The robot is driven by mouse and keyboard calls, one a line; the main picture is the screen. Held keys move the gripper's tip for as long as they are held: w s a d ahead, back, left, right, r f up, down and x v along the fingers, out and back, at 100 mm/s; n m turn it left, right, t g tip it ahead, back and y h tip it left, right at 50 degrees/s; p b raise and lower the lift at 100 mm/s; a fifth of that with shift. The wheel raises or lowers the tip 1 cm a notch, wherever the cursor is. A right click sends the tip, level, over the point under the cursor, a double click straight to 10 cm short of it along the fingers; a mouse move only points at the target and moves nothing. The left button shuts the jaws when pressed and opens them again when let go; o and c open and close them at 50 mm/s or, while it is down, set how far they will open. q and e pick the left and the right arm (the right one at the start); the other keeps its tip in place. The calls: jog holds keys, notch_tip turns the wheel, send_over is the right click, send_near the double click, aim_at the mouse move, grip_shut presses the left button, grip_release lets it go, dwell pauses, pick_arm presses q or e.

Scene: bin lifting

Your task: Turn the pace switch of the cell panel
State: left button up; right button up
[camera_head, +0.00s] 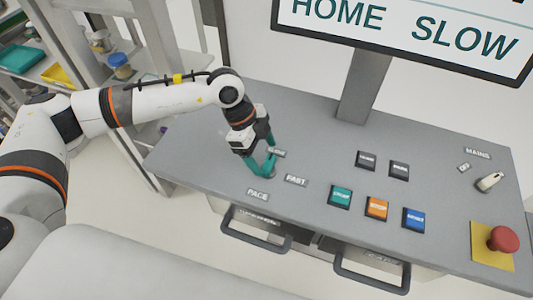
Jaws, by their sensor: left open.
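The grey cell panel (330,232) stands in front of me. Its pace switch is marked by a PACE label (258,195), a FAST label (295,180) and a SLOW label (277,152). My left gripper (262,170) points down at the panel beside these labels, with its teal fingers apart. The switch knob is mostly hidden by the fingers, so I cannot tell its angle or whether they touch it. The screen (405,35) above the panel reads HOME and SLOW. My right gripper is out of view.
Two dark buttons (366,160), a teal button (340,196), an orange button (376,208) and a blue button (413,219) lie right of the gripper. A MAINS switch (490,181) and a red emergency knob (503,239) are far right. The screen post (364,85) rises behind.

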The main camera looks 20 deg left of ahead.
aim_at(268, 166)
pick_arm(q)
jog(key=shift+x, duration=1.05)
jog(key=shift+s+d+f, duration=0.1)
jog(key=shift+s+f, duration=0.05)
jog(key=shift+f, duration=0.2)
jog(key=shift+c, duration=0.4)
jog(key=c, duration=0.9)
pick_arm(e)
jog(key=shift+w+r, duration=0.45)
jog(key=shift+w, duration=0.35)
